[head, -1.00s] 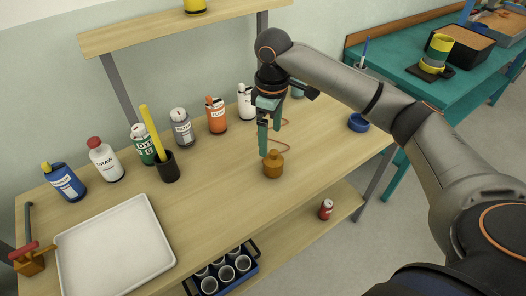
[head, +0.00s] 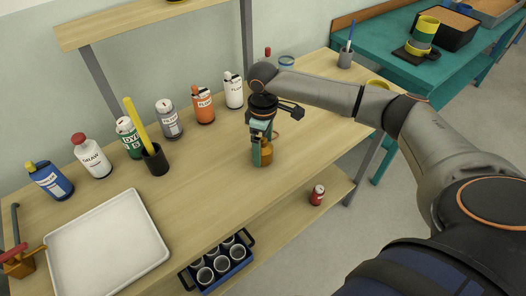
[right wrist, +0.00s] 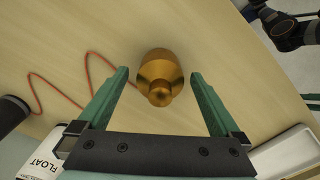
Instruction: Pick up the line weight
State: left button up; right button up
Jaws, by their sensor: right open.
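The line weight (head: 266,156) is a brass-coloured, rounded piece with a narrow knob on top, standing upright on the wooden bench. In the right wrist view the weight (right wrist: 160,72) is seen from above, centred between my right fingertips with a gap on each side. A thin orange cord (right wrist: 42,85) lies on the bench beside it. My right gripper (right wrist: 160,75) is open, with green fingers pointing down at the weight. In the head view the right gripper (head: 261,150) hides part of the weight. My left gripper does not show in the head view.
Several labelled bottles (head: 203,105) and a dark cup (head: 155,160) with a yellow stick line the bench's back. A white tray (head: 108,245) lies front left. A tube rack (head: 219,262) and red can (head: 317,195) are on the lower shelf. The bench in front of the weight is clear.

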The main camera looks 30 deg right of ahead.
jog(key=shift+f, duration=0.35)
jog(key=shift+c, duration=0.2)
jog(key=shift+r, duration=0.1)
grip_shut()
